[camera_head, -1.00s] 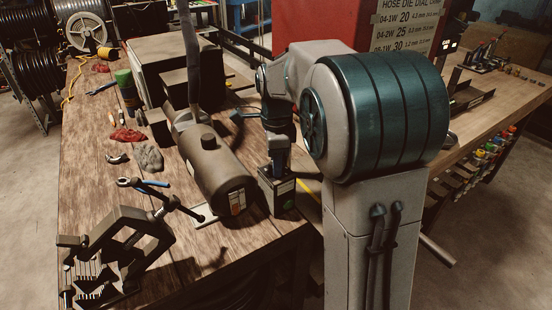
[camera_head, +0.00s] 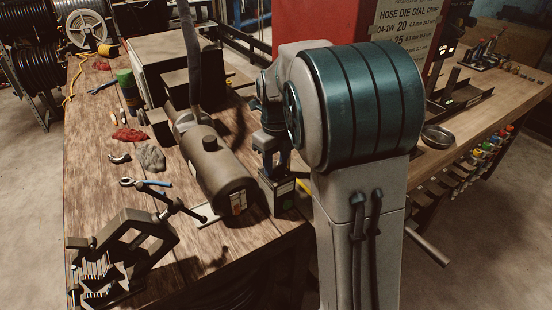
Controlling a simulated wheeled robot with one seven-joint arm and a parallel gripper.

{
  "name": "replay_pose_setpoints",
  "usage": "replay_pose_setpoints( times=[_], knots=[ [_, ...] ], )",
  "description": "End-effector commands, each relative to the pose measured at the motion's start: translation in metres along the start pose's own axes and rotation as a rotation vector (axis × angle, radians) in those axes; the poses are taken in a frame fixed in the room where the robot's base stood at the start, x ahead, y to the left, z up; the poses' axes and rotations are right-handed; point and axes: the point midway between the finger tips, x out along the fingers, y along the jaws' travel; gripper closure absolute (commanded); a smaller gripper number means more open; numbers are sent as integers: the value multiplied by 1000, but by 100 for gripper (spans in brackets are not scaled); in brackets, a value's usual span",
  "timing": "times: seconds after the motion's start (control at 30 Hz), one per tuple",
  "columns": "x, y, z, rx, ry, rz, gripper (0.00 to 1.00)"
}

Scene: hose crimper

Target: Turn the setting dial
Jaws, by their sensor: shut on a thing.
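My gripper (camera_head: 275,160) points down over a small dark box (camera_head: 279,199) with a pale label, at the front right corner of the wooden bench. It is shut at the top of this box. The setting dial cannot be made out separately; the fingers and the small size in the picture hide it between them. A sign headed "HOSE DIE DIAL" (camera_head: 408,20) hangs on the red panel behind, its lower part hidden by my arm.
A dark cylindrical machine (camera_head: 223,178) stands just left of the box. A second bench (camera_head: 480,115) with a round dish (camera_head: 437,136) is at right.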

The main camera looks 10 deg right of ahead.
Motion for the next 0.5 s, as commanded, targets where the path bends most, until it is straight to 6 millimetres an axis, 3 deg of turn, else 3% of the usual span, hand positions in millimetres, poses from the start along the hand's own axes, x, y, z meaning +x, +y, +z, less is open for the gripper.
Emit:
replay_pose_setpoints(
  times=[0.5],
  knots=[
    [-2, 0, 1, 291, -4, -1, 85]
  ],
)
